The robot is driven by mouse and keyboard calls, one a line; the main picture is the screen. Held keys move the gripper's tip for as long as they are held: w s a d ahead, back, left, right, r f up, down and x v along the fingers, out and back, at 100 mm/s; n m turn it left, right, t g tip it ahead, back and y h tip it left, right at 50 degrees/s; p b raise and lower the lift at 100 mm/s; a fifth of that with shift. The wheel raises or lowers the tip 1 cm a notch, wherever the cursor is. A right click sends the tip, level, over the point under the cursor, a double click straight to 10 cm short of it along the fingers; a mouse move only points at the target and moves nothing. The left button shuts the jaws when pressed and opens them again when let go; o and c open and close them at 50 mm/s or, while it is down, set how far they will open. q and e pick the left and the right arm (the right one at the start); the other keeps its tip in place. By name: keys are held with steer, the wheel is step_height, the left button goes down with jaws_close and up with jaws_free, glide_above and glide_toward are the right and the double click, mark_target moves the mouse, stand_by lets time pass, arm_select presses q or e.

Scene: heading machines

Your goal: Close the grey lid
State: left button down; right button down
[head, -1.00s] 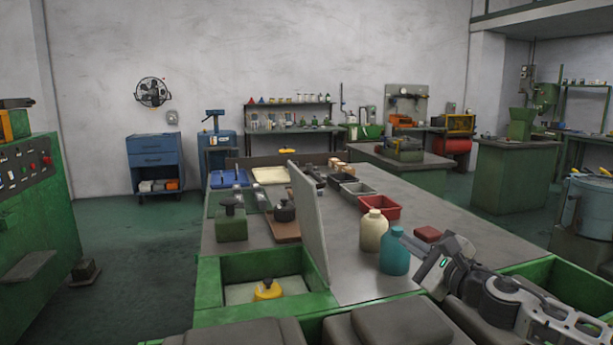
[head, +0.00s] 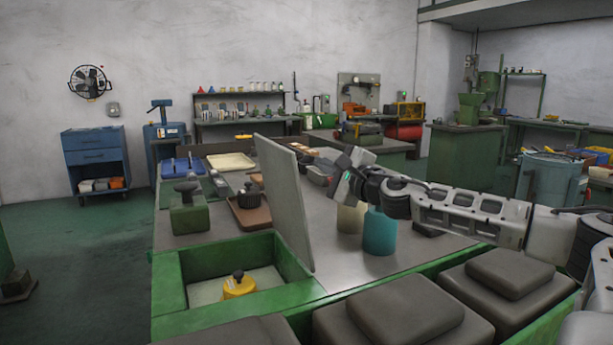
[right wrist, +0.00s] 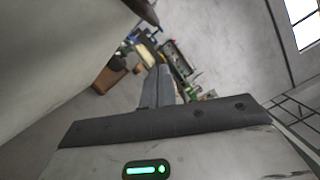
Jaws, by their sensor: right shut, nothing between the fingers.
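The grey lid (head: 287,205) stands open and nearly upright, tilted slightly, on the right side of a green-rimmed box (head: 170,285). A yellow object with a dark knob (head: 239,286) sits inside the box. My right gripper (head: 338,172) is just right of the lid's upper part and seems apart from it. Its fingers are shut and empty in the right wrist view (right wrist: 158,86). A large pale surface at the left of that view looks like the lid (right wrist: 45,45). My left gripper is not in view.
A teal bottle (head: 379,232) and a cream bottle (head: 350,219) stand below my right arm. Dark padded blocks (head: 405,312) lie in front. A green block with a knob (head: 190,215) and a brown tray (head: 250,222) are left of the lid.

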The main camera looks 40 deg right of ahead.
steer(key=shift+w+a+r+b, duration=0.15)
steer(key=shift+w+a+r, duration=0.2)
steer(key=shift+a, duration=0.2)
steer(key=shift+w+a+r+b, duration=0.1)
steer(key=shift+w+a+r, duration=0.25)
steer(key=shift+a, duration=0.2)
steer(key=shift+w+a+r+b, duration=0.15)
steer(key=shift+w+a+r, duration=0.2)
steer(key=shift+a, duration=0.2)
